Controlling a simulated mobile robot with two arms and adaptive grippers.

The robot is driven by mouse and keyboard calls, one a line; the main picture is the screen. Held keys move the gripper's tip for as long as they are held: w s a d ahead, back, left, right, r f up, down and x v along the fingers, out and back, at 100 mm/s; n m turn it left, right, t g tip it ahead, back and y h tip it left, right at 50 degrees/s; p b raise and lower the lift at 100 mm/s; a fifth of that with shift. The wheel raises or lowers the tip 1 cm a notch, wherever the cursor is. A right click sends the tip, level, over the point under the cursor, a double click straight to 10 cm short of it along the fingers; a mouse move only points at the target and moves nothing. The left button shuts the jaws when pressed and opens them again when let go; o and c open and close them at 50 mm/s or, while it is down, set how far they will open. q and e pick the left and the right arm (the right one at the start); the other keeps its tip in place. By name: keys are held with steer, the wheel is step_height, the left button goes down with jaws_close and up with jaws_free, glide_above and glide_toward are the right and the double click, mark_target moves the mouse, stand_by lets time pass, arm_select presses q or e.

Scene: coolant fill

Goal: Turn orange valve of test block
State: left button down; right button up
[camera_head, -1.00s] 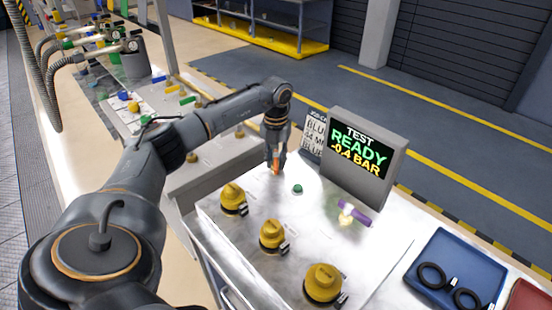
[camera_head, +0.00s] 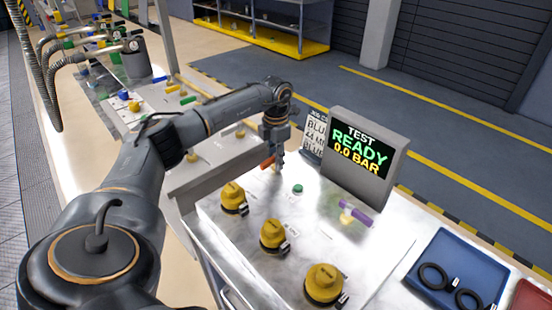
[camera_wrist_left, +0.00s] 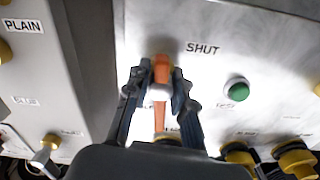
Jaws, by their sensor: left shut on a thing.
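The orange valve (camera_head: 267,163) is a short lever at the back left of the silvery test block (camera_head: 215,225). In the head view it points to the left. My left gripper (camera_head: 276,165) reaches down over it from above. In the left wrist view the orange valve (camera_wrist_left: 160,92) lies between the two dark fingers of my left gripper (camera_wrist_left: 161,80), which are shut on it. A label "SHUT" (camera_wrist_left: 203,49) is on the panel to its right. Part of the valve is hidden by the fingers. My right gripper is in neither view.
A screen (camera_head: 363,153) reads "TEST READY 0.0 BAR". A green button (camera_head: 298,188), a purple-handled part (camera_head: 356,215) and several yellow knobs (camera_head: 324,283) are on the block. A blue tray (camera_head: 440,254) with black rings is at the right. A second panel (camera_head: 220,150) lies behind.

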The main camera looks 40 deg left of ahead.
arm_select(q)
steer(key=shift+m, duration=0.3)
steer(key=c, duration=1.1)
jaws_free()
steer(key=shift+c, duration=0.2)
steer(key=shift+r, duration=0.15)
step_height(320, 180, up, 12)
